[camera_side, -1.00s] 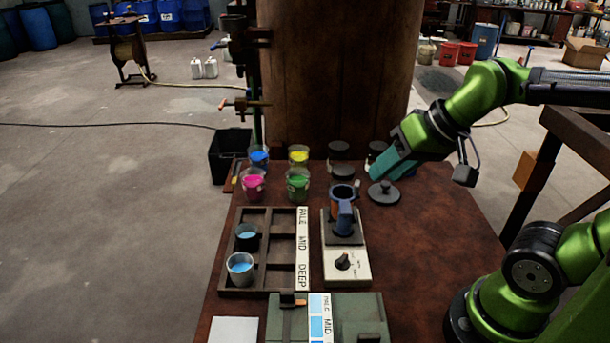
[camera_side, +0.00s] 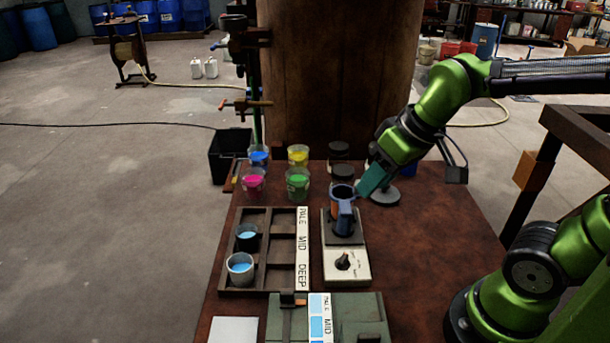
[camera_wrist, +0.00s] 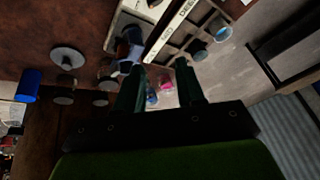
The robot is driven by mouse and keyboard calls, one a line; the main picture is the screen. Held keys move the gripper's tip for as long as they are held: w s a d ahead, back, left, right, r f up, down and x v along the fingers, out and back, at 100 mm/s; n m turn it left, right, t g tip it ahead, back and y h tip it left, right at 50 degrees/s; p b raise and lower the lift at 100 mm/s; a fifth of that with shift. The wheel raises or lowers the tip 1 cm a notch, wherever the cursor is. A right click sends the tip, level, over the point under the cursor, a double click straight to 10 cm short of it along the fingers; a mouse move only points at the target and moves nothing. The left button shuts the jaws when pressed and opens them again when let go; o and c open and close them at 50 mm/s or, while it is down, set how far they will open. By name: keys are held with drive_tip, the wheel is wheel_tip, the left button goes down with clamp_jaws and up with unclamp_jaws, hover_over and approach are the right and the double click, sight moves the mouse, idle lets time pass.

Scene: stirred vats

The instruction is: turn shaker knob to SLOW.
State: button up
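The shaker (camera_side: 330,270) is a pale box on the table with a dark platform at its far end. Its black knob (camera_side: 344,261) is on the near part of the top face. The lettering around it is too small to read, so I cannot tell the setting. A dark blue cup with a handle (camera_side: 343,208) stands on the platform. My gripper (camera_side: 364,197) is just right of this cup, beyond the knob, touching nothing that I can make out. In the wrist view its two fingers (camera_wrist: 160,80) are apart with nothing held. The shaker shows at the top there (camera_wrist: 118,18).
Left of the shaker is a wooden rack (camera_side: 270,212) holding two cups of blue liquid. Colour cups (camera_side: 298,184) and dark lidded jars (camera_side: 338,150) stand behind. A grey round lid (camera_side: 385,193) lies behind my gripper. The table's right side is clear.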

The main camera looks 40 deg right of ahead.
sight(342, 259)
drive_tip(key=w+a+f+n+g, duration=0.1)
drive_tip(key=f+n, duration=0.5)
drive_tip(key=n, duration=0.1)
drive_tip(key=w+a+f+n+g+h, duration=0.1)
drive_tip(key=f+n+g, duration=0.1)
drive_tip(key=f+n, duration=0.4)
drive_tip(key=w+a+f+n+g, duration=0.1)
drive_tip(key=f+n, duration=0.5)
drive_tip(key=n, duration=0.2)
drive_tip(key=shift+w+a+f+n+g, duration=0.1)
drive_tip(key=shift+a+f+n+g, duration=0.05)
drive_tip(key=shift+f+n+g, duration=0.2)
drive_tip(key=shift+r, duration=0.1)
clamp_jaws()
